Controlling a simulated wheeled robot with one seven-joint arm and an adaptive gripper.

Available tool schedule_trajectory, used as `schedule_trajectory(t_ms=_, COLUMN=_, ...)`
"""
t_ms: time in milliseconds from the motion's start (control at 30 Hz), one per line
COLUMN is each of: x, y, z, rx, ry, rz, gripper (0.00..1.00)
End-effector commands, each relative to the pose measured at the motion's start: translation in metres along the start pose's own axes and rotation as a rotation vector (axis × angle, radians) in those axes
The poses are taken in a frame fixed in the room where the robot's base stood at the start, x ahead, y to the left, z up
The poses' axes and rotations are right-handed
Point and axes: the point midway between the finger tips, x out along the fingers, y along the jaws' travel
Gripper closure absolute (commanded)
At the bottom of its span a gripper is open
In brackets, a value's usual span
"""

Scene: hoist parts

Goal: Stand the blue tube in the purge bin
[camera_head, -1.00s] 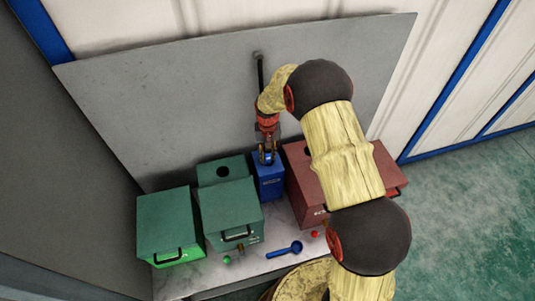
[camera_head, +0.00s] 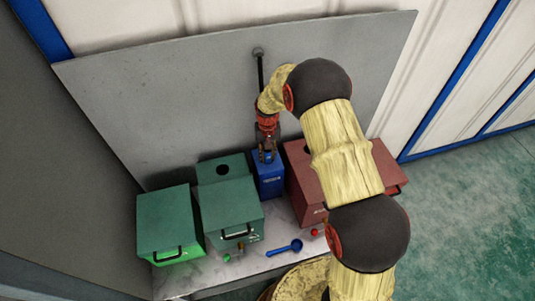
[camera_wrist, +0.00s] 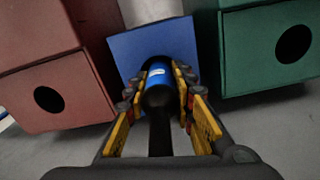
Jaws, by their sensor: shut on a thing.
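The blue tube (camera_wrist: 158,74) shows in the wrist view as a dark round piece with a bright blue band. My gripper (camera_wrist: 166,84) is shut on it, with a yellow-padded finger on each side. In the head view my gripper (camera_head: 267,152) points down over the blue bin (camera_head: 270,183), which stands between green and red boxes. The bin's blue top (camera_wrist: 125,50) also shows behind the tube in the wrist view.
Two green boxes (camera_head: 232,208) (camera_head: 167,222) stand left of the bin, and a red box (camera_head: 304,180) stands right. A grey panel (camera_head: 180,100) rises behind.

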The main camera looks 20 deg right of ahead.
Motion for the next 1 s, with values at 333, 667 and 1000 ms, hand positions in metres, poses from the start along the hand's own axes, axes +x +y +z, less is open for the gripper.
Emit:
schedule_trajectory(t_ms=333, x=0.0028, y=-0.0001, z=-0.0004, rx=0.0, ry=0.001, rz=0.0, gripper=1.0)
schedule_trajectory(t_ms=667, x=0.003, y=0.0, z=-0.0002, rx=0.0, ry=0.0, rz=0.0, gripper=0.61)
schedule_trajectory(t_ms=1000, x=0.0032, y=0.0, z=0.0001, rx=0.0, ry=0.0, rz=0.0, gripper=0.54)
